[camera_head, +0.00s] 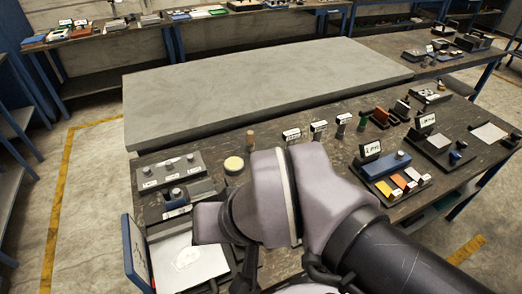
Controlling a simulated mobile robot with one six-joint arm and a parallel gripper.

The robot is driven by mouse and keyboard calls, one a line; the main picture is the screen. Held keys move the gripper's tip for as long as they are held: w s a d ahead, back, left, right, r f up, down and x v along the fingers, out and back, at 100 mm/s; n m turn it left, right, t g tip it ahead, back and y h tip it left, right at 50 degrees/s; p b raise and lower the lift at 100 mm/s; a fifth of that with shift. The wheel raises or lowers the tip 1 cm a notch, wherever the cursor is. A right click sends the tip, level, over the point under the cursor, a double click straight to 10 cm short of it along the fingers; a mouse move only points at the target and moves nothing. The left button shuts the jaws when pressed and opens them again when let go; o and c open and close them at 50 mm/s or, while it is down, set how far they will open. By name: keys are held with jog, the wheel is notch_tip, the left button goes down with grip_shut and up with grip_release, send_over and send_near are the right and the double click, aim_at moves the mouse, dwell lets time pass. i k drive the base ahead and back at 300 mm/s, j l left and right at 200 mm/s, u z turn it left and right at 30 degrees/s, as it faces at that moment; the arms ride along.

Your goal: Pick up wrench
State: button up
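I cannot make out a wrench in the camera_head view; the small tools on the dark workbench (290,172) are too small to tell apart, and my arm covers part of its near side. My arm comes in from the lower right and bends over the bench's near left part. Dark parts below my wrist (243,268) may belong to my gripper. Its fingertips cannot be made out, so I cannot see whether it is open, shut or holding anything.
A grey slab (260,85) lies behind the tools. A grey labelled block (168,172), a yellow round piece (234,164) and an open blue-lidded case (190,258) are at left. A tray with coloured blocks (396,184) is at right. The slab top is bare.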

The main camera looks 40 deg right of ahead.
aim_at(318, 128)
jog(key=z, duration=1.45)
jog(key=u, duration=1.6)
jog(key=z, duration=1.6)
